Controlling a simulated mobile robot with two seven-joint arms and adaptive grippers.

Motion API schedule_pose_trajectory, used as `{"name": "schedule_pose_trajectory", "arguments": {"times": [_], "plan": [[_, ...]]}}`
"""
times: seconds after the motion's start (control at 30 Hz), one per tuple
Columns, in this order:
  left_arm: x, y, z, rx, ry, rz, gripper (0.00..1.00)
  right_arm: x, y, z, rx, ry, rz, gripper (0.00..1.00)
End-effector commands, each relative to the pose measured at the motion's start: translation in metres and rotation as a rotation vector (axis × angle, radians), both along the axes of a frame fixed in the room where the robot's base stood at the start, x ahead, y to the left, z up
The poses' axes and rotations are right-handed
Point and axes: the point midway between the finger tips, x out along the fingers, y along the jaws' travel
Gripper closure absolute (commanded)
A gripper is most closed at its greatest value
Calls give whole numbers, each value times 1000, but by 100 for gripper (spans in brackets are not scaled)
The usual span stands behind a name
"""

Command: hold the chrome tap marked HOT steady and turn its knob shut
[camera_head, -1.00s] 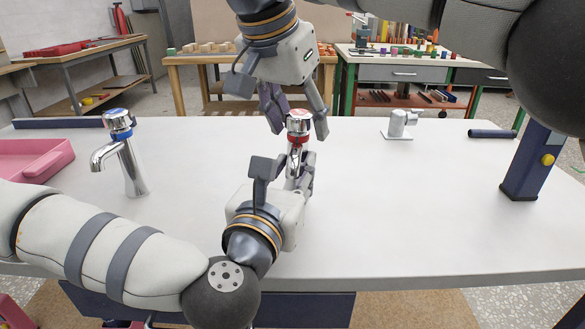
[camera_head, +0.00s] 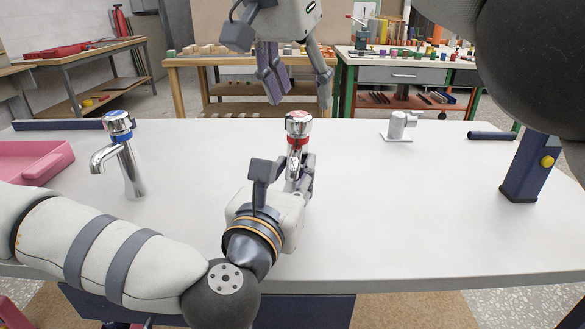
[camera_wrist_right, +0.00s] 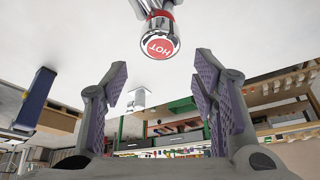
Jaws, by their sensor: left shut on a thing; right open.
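The chrome tap with the red band (camera_head: 298,128) stands upright in the middle of the white counter. Its knob top reads HOT on a red disc in the right wrist view (camera_wrist_right: 160,48). My left gripper (camera_head: 290,178) is shut on the tap's body below the red band; its fingers hide the lower part of the tap. My right gripper (camera_head: 298,88) is open and empty, above and behind the knob and clear of it. Its two spread fingers also show in the right wrist view (camera_wrist_right: 160,95), with the knob beyond their tips.
A chrome tap with a blue band (camera_head: 124,150) stands at the left, by a pink tray (camera_head: 35,165). A small grey fitting (camera_head: 398,125) is at the back right. A dark blue post with a yellow button (camera_head: 528,165) stands at the right.

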Motion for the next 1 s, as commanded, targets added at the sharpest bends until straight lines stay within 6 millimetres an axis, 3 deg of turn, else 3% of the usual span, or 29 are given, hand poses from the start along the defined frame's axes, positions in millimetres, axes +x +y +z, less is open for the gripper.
{"name": "schedule_pose_trajectory", "arguments": {"times": [0.07,0.3,0.4,0.53,0.8,1.0], "plan": [[0,0,-2,4,5,0,100,3,-3,3,7,17,107,47],[0,0,-2,4,5,1,100,3,-4,30,16,11,784,47],[0,0,-2,3,4,1,100,-1,-3,37,6,-18,939,47],[0,0,-2,3,4,0,100,-2,-2,29,-1,-25,991,47],[0,0,-2,3,4,1,100,-1,-2,-21,-1,-23,987,47],[0,0,-2,3,4,1,100,-1,-1,-45,0,-25,986,47]]}}
